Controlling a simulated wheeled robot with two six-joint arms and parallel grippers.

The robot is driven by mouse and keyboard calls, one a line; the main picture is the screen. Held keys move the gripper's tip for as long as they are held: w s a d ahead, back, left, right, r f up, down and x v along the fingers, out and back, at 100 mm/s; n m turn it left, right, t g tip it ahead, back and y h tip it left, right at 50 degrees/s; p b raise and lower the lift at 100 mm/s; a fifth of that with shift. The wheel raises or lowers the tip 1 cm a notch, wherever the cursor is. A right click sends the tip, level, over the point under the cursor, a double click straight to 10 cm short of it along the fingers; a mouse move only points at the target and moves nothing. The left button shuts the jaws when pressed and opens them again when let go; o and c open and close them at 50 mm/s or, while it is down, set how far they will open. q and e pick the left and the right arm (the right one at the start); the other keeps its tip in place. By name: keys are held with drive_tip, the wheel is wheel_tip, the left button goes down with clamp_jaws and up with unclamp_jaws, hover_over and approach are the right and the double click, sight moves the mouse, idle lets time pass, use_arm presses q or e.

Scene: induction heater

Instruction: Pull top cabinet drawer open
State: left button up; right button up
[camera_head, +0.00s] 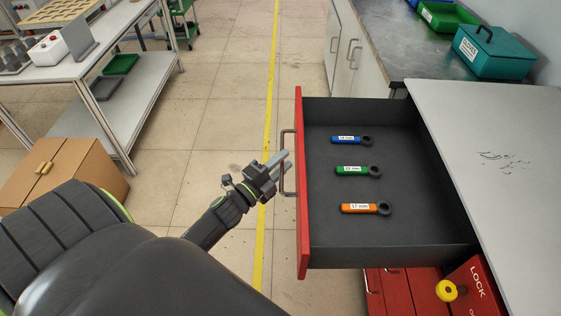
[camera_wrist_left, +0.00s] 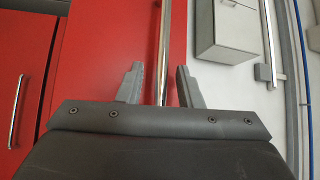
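The red-fronted top drawer (camera_head: 302,240) stands far out from the cabinet (camera_head: 495,135), with its dark inside showing. Its metal bar handle (camera_head: 283,182) is on the outer face of the front; it also shows upright in the left wrist view (camera_wrist_left: 162,50). My left gripper (camera_head: 281,160) is at the handle. In the left wrist view its two fingers (camera_wrist_left: 160,88) are apart, one on each side of the bar, with a gap on both sides. My right gripper is not in view.
More red drawers (camera_head: 400,290) and a red lock box (camera_head: 477,280) are below. The floor left of the drawer is clear up to a cardboard box (camera_head: 90,170) and a white table (camera_head: 75,65).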

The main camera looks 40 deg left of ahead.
use_arm(q)
drive_tip(key=shift+s, duration=0.2)
drive_tip(key=b+v, duration=0.3)
drive_tip(key=v, duration=1.4)
drive_tip(key=shift+b, duration=0.4)
drive_tip(key=shift+a, duration=0.1)
